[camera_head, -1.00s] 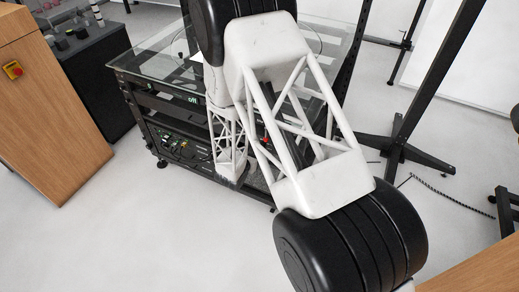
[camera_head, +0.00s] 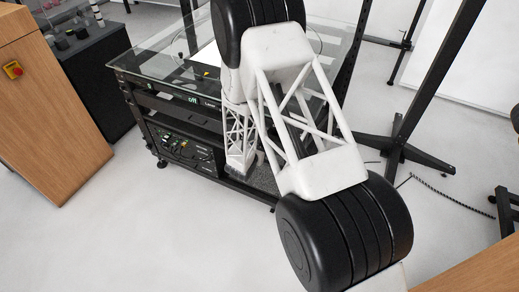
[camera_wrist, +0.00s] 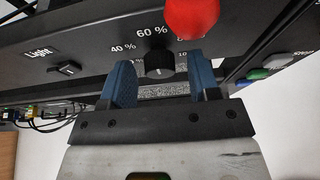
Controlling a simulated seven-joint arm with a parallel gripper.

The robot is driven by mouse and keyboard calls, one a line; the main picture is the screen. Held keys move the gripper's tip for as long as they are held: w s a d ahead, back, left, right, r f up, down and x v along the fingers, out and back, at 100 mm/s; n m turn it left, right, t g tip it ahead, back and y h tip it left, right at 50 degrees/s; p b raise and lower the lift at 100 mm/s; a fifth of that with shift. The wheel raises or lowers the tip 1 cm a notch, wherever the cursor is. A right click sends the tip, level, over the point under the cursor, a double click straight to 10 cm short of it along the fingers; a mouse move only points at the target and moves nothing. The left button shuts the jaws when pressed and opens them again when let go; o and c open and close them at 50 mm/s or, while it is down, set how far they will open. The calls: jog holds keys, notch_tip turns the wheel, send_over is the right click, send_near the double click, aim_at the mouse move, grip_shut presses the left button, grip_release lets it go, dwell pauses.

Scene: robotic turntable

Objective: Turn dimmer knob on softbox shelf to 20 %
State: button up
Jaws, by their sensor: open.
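The black dimmer knob (camera_wrist: 158,66) is on the dark shelf front in the wrist view. Labels "40 %" and "60 %" show above it, and part of a "100" label is at its right. The knob's exact setting is hard to read. My gripper (camera_wrist: 160,75) is open, with one blue finger on each side of the knob and a visible gap to it. In the head view the shelf front (camera_head: 160,103) shows under the glass top, and my arm hides the knob and gripper.
A red rounded part (camera_wrist: 192,15) covers the label at the knob's upper right. A "Light" switch (camera_wrist: 66,69) sits left of the knob. Green (camera_wrist: 259,74), blue and white buttons are at the right. A wooden cabinet (camera_head: 50,110) stands left; black stand legs (camera_head: 400,150) stand right.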

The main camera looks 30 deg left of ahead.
jog(key=c, duration=0.9)
jog(key=shift+a+f+n+t+h, duration=0.15)
jog(key=shift+n+t+h, duration=0.9)
jog(key=shift+n, duration=2.2)
jog(key=shift+f+n+t+h, duration=0.1)
jog(key=shift+n+t+h, duration=0.95)
jog(key=shift+n, duration=2.25)
jog(key=shift+a+f+n+t+h, duration=0.15)
jog(key=shift+n+t+h, duration=0.45)
jog(key=shift+n+h, duration=1.75)
jog(key=shift+n+y, duration=0.95)
jog(key=shift+n, duration=0.05)
